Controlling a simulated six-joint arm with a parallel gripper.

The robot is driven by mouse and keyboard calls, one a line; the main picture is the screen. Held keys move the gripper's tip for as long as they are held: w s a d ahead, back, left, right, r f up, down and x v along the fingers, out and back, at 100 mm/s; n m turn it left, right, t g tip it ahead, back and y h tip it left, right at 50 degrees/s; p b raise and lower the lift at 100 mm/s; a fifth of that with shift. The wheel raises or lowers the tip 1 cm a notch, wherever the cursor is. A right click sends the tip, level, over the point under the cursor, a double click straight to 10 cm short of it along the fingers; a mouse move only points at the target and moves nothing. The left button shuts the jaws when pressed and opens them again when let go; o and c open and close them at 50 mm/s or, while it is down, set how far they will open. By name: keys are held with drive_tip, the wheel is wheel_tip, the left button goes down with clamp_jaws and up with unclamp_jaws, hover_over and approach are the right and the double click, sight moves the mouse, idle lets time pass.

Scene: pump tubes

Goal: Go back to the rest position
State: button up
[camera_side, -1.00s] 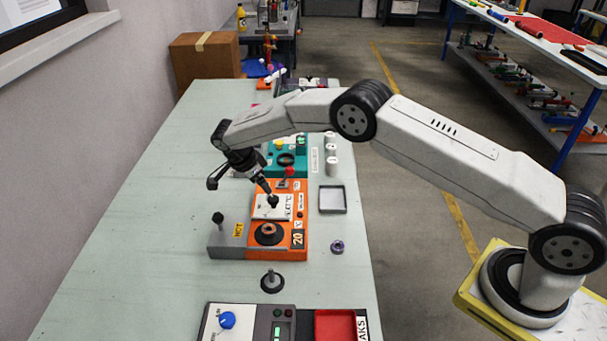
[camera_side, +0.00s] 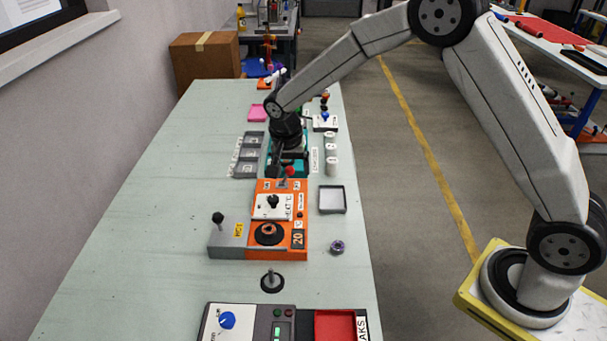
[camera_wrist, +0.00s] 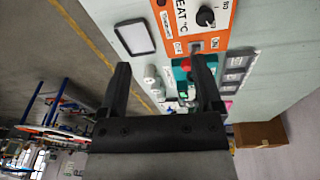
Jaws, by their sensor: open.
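My gripper (camera_wrist: 161,82) is open in the wrist view, its two dark fingers apart with nothing held between them. In the side view my gripper (camera_side: 279,165) hangs over the teal device, just behind the orange heating device (camera_side: 283,187). The arm and gripper hide much of the teal device (camera_side: 300,166) there. In the wrist view the orange device (camera_wrist: 215,38) lies above the fingers, with its dark knob (camera_wrist: 206,16) in view.
A black peg (camera_side: 271,281) and a panel with a blue knob (camera_side: 227,320) are in front. The table's left half is clear.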

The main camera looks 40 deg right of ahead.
drive_tip(key=s+d+r+n+t+y, duration=0.1)
drive_tip(key=s+n, duration=0.4)
drive_tip(key=s, duration=0.6)
drive_tip(key=s+d+r+n+t, duration=0.1)
drive_tip(key=s+n, duration=0.4)
drive_tip(key=s, duration=0.6)
drive_tip(key=shift+d+r+y, duration=0.4)
drive_tip(key=shift+d+r, duration=0.05)
drive_tip(key=shift+r, duration=0.2)
